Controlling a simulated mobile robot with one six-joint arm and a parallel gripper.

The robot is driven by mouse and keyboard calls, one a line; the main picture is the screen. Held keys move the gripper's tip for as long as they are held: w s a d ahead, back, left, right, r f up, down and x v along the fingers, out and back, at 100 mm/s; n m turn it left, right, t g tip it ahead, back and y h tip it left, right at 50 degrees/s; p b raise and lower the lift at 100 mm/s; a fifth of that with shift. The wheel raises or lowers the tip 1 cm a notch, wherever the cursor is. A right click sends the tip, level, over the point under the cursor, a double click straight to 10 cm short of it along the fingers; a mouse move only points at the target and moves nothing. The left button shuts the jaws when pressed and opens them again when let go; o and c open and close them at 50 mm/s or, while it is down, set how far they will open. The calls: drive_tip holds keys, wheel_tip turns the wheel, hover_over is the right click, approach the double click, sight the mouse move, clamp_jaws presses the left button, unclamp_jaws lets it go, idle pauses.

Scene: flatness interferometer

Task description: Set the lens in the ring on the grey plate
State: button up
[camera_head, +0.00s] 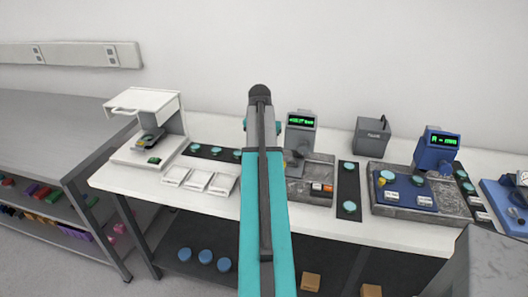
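Several small teal discs that look like lenses lie on dark strips, among them one on the strip (347,192) right of centre, the upper disc (348,166). I cannot tell which one is the task's lens. A mottled grey plate (312,192) lies behind and right of my arm, with a grey display unit (300,133) at its back. A second grey plate (400,210) to the right carries a blue base. I cannot make out the ring for certain. My teal arm crosses the middle of the view, and my gripper is not discernible, probably hidden behind it.
A white-and-grey instrument (150,125) stands at the left end of the white bench (130,185). White trays (198,181) lie beside it. A dark grey box (371,136) and a blue display unit (437,150) stand at the back right. Blue round items (205,256) sit on the lower shelf.

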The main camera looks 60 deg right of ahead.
drive_tip(key=shift+s+a+f, duration=0.1)
drive_tip(key=shift+a+f, duration=0.15)
drive_tip(key=shift+f, duration=0.3)
drive_tip(key=o, duration=1.2)
drive_tip(key=shift+o, duration=0.2)
drive_tip(key=shift+r, duration=0.1)
drive_tip(key=shift+d+r, duration=0.1)
drive_tip(key=shift+r, duration=0.45)
drive_tip(key=r+p, duration=0.2)
drive_tip(key=r, duration=0.1)
drive_tip(key=r+p, duration=0.2)
drive_tip(key=r, duration=0.1)
drive_tip(key=shift+d+r+p, duration=0.2)
drive_tip(key=shift+r+p, duration=0.2)
drive_tip(key=w+a+f+n+b, duration=0.1)
drive_tip(key=w+a+n, duration=0.3)
drive_tip(key=w+a, duration=0.5)
drive_tip(key=w+a+f+n+b, duration=0.1)
drive_tip(key=w+a+n, duration=0.3)
drive_tip(key=w+a, duration=0.6)
drive_tip(key=shift+w+a+t+y, duration=0.15)
drive_tip(key=shift+a+t+y, duration=0.2)
drive_tip(key=shift+a, duration=3.05)
